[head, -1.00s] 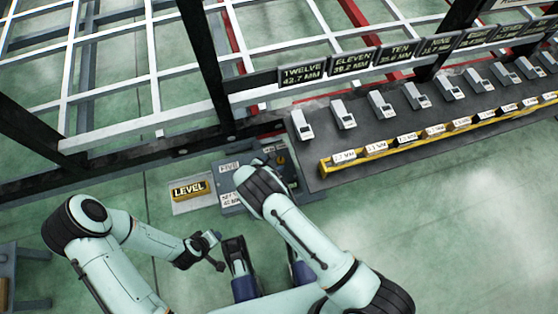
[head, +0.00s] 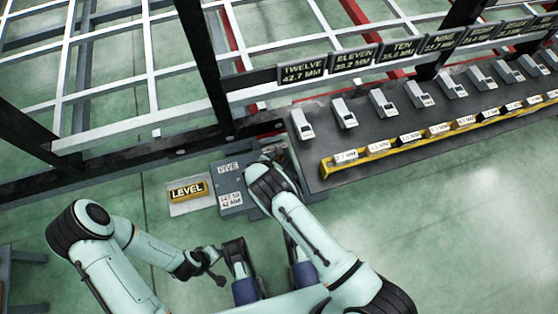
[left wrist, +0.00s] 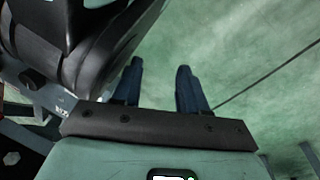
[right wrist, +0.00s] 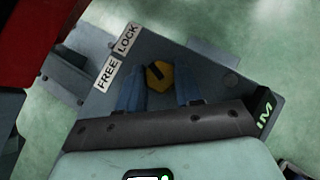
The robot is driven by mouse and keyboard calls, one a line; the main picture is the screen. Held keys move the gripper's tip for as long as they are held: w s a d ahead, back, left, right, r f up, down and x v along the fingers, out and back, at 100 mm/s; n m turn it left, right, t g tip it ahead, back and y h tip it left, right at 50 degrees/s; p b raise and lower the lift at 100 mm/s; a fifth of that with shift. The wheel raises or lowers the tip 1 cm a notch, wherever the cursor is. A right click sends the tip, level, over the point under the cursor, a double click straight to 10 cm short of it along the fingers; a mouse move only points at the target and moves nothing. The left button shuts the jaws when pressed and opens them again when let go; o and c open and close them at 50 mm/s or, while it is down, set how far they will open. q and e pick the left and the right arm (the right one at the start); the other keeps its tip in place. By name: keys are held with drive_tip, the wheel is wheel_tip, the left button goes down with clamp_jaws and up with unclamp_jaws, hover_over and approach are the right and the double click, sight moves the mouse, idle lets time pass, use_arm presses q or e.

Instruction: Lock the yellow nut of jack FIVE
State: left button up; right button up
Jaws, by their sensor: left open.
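The yellow nut (right wrist: 159,77) shows in the right wrist view on a grey plate (right wrist: 215,75), with a dark slot in it. White FREE (right wrist: 107,75) and LOCK (right wrist: 128,39) labels lie to its upper left. My right gripper (right wrist: 160,70) is open, its two blue fingers on either side of the nut; I cannot tell whether they touch it. In the head view the grey FIVE box (head: 229,180) is partly behind my right wrist, which hides the nut. My left gripper (left wrist: 160,64) is open and empty over green floor, away from the box.
A dark bench (head: 330,130) with grey blocks and a yellow label rail (head: 375,153) stands to the right. The black and white chassis frame (head: 150,130) runs behind. Open floor lies at lower right.

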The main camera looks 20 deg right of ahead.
drive_tip(key=m+b, duration=0.1)
drive_tip(key=b, duration=0.1)
drive_tip(key=m+g+b, duration=0.1)
drive_tip(key=b, duration=0.1)
drive_tip(key=shift+w+a+f+h, duration=0.1)
drive_tip(key=shift+w+h, duration=0.15)
drive_tip(key=shift+h, duration=0.15)
use_arm(q)
drive_tip(key=s+f+g, duration=0.2)
drive_tip(key=s+f, duration=0.2)
drive_tip(key=s, duration=0.3)
drive_tip(key=shift+s+a+f+n+g, duration=0.15)
drive_tip(key=shift+a+n+g, duration=0.15)
drive_tip(key=shift+a, duration=0.15)
use_arm(e)
drive_tip(key=shift+m+g+h, duration=0.4)
drive_tip(key=shift+m+g, duration=0.7)
drive_tip(key=shift+m, duration=0.2)
drive_tip(key=shift+s, duration=0.1)
drive_tip(key=o, duration=1.1)
drive_tip(key=shift+c, duration=0.2)
use_arm(q)
drive_tip(key=w+r+t+p, duration=0.2)
drive_tip(key=w+r+p, duration=0.1)
drive_tip(key=w, duration=0.2)
drive_tip(key=shift+w+d, duration=0.35)
use_arm(e)
drive_tip(key=v, duration=1.3)
drive_tip(key=shift+a+r, duration=0.2)
drive_tip(key=shift+r, duration=0.05)
